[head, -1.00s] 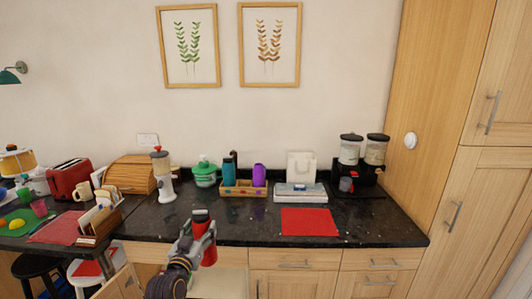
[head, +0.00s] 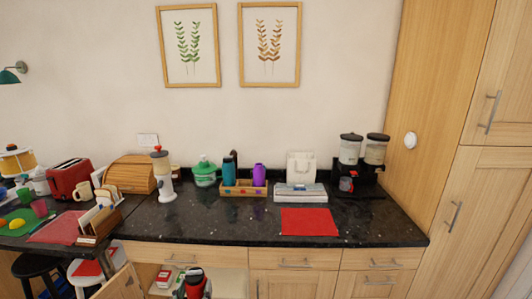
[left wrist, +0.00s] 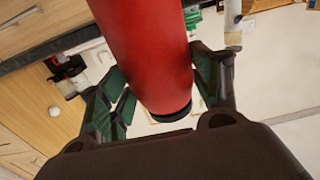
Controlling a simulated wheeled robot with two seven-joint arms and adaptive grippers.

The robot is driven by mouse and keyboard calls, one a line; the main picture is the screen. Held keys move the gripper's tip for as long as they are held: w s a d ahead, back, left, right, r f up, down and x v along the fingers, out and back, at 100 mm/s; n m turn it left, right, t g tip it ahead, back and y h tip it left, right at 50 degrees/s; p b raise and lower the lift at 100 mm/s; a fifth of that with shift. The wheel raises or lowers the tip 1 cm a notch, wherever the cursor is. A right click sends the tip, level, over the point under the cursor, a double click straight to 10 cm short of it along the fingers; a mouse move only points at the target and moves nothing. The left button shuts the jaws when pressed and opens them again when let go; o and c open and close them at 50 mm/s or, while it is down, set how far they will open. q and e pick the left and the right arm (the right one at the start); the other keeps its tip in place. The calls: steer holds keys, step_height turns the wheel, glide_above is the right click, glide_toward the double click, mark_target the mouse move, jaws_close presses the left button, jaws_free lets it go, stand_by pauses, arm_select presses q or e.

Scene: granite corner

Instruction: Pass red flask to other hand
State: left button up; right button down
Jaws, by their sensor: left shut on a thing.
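The red flask (head: 195,279) shows at the bottom edge of the head view, with a black part at its top; its lower part is out of frame. In the left wrist view the red flask (left wrist: 148,45) fills the middle as a large red cylinder with a dark end. My left gripper (left wrist: 160,75) is shut on it, one green-padded finger on each side. In the head view the left gripper is mostly cut off below the frame. My right gripper is not in view.
A dark granite counter (head: 225,222) runs along the wall.

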arm_select(q)
steer(key=shift+s+f, duration=0.4)
steer(key=shift+s, duration=0.3)
steer(key=shift+s+f, duration=0.45)
steer(key=shift+s, duration=0.3)
steer(key=shift+s+f, duration=0.4)
steer(key=shift+s, duration=0.3)
steer(key=shift+d, duration=0.1)
steer(key=s+d+r+m+g+h, duration=0.1)
steer(key=d+r+m+h, duration=0.3)
steer(key=d+r, duration=0.4)
steer(key=s+d+r+m+g+h, duration=0.2)
steer(key=d+r+h, duration=0.5)
steer(key=d, duration=1.2)
steer(key=shift+s+d+r+m+g, duration=0.2)
steer(key=shift+r+m+g, duration=0.35)
steer(key=shift+m, duration=0.35)
steer(key=shift+f, duration=0.1)
